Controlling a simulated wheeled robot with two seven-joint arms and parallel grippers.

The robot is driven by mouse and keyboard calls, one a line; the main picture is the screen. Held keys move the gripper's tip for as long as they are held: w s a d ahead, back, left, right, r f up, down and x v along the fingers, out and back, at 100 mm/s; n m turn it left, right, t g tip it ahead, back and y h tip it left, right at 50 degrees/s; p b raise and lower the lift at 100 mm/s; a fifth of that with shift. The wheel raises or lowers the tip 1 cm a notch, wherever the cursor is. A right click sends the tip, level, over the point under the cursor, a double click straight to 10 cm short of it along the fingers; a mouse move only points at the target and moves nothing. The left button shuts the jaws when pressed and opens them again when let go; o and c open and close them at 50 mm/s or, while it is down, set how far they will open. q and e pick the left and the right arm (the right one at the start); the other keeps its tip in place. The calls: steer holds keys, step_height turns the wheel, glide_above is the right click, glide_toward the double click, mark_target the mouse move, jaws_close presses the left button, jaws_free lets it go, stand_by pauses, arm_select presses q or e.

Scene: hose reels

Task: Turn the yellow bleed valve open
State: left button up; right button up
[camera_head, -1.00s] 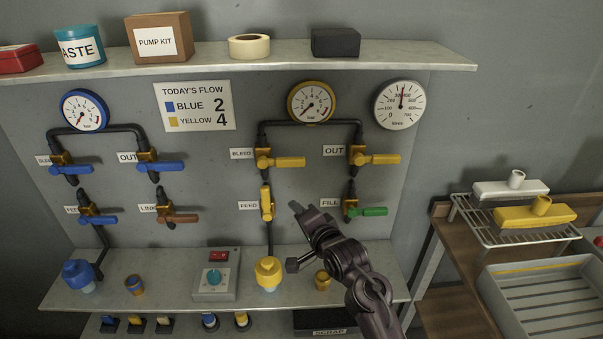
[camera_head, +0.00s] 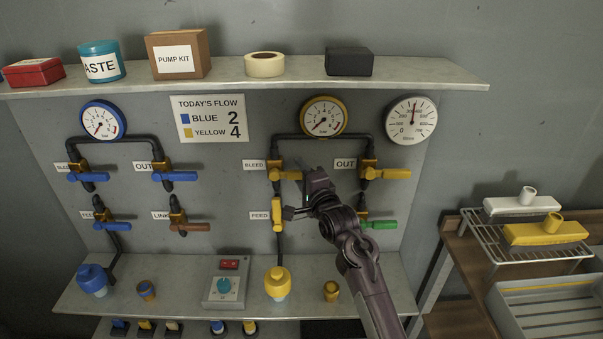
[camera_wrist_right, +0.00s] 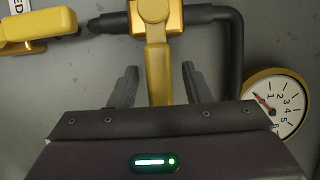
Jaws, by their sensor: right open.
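The yellow bleed valve (camera_head: 287,174) is on the wall panel, right of its BLEED label (camera_head: 254,165), under the yellow-rimmed gauge (camera_head: 323,117). Its lever points right, across the vertical pipe; my gripper hides its tip in the head view. My right gripper (camera_head: 302,192) is open at the lever's right end. In the right wrist view the bleed lever (camera_wrist_right: 158,72) reaches down into the gap between the two fingers (camera_wrist_right: 158,84), with space on both sides. My left gripper is out of view.
The yellow feed valve (camera_head: 277,213) is just below, with its lever upright. The yellow out valve (camera_head: 390,174) and green fill lever (camera_head: 379,224) are right of my gripper. A shelf (camera_head: 430,78) runs above. The gauge (camera_wrist_right: 277,103) shows right in the wrist view.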

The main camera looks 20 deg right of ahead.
jaws_close()
stand_by(0.3)
steer(key=shift+w, duration=0.1)
